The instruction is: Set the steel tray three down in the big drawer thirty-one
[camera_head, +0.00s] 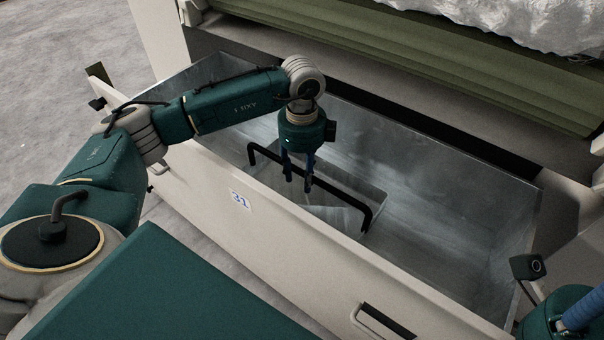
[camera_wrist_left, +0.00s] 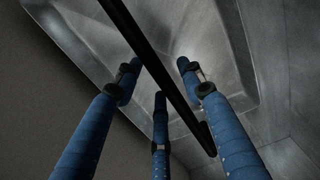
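Drawer thirty-one (camera_head: 440,235) is pulled open, with a pale front, a label reading 31 and a bare galvanized inside. The steel tray (camera_head: 342,217) is inside the drawer, towards its left half, with a black bar handle (camera_head: 340,189) arching over it. My left gripper (camera_head: 298,185) points down at the handle. In the left wrist view, the handle (camera_wrist_left: 155,62) runs between the blue fingers (camera_wrist_left: 160,82), which stand apart with gaps to the bar. The tray's rim (camera_wrist_left: 240,50) shows beyond them. Only part of my right gripper (camera_head: 585,310) shows at the lower right corner.
The drawer's right half is empty. A pale machine body with a green roller or panel (camera_head: 450,45) and white fibre (camera_head: 540,25) rises behind the drawer. Drawer pulls (camera_head: 385,322) stick out from its front. Grey floor is open at the left.

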